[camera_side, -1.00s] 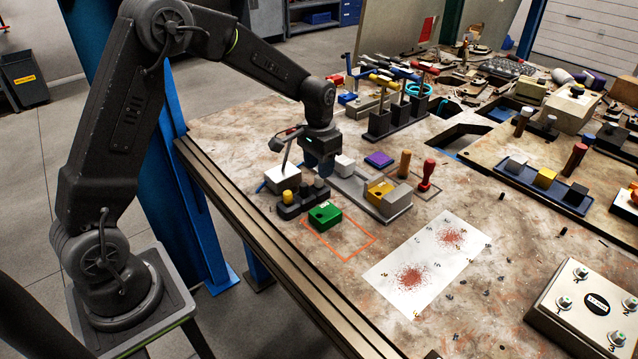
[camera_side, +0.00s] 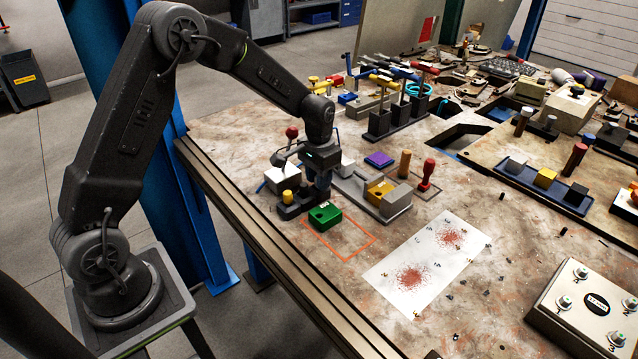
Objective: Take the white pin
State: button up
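My gripper (camera_side: 321,188) points down at the right part of a small dark pin holder (camera_side: 290,211), just behind the green block (camera_side: 325,215). A yellow pin (camera_side: 288,197) stands in the holder's left part. I cannot pick out the white pin with certainty; the gripper covers part of the holder. The fingers are too small and dark to tell whether they are open or shut, or whether they touch anything.
A white box (camera_side: 283,179) stands close behind the holder. A grey tray (camera_side: 397,208) with yellow and grey blocks lies to the right, with a red-handled stamp (camera_side: 428,174) beyond. The orange outlined square (camera_side: 345,241) in front is mostly bare.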

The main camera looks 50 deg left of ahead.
grip_shut()
jog(key=shift+r, duration=3.8)
